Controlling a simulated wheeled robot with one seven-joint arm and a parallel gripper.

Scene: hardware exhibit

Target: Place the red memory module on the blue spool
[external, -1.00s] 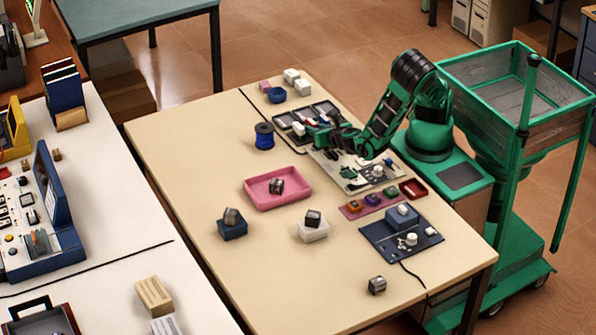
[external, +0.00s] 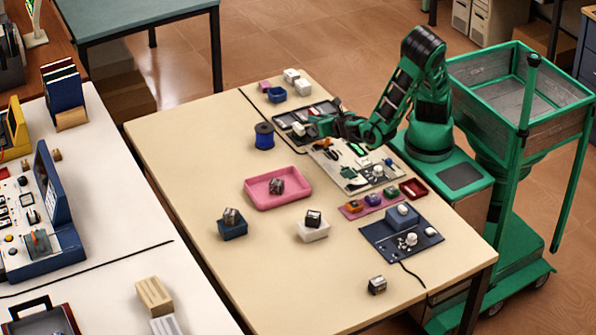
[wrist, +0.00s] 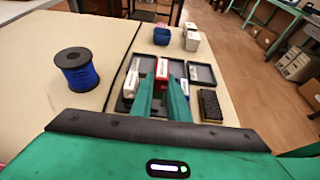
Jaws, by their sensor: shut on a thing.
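The red memory module (wrist: 162,69) shows between my fingertips in the wrist view, with a white label on its face. My gripper (wrist: 163,92) is shut on it, above the dark divided tray (wrist: 203,73). In the external view my gripper (external: 313,127) is over the near side of that tray (external: 288,121), and the module is too small to make out. The blue spool (external: 264,136) stands upright on the table, left of my gripper and apart from it. It also shows at left in the wrist view (wrist: 84,76), with black flanges.
A pink tray (external: 262,199) lies nearer the camera.

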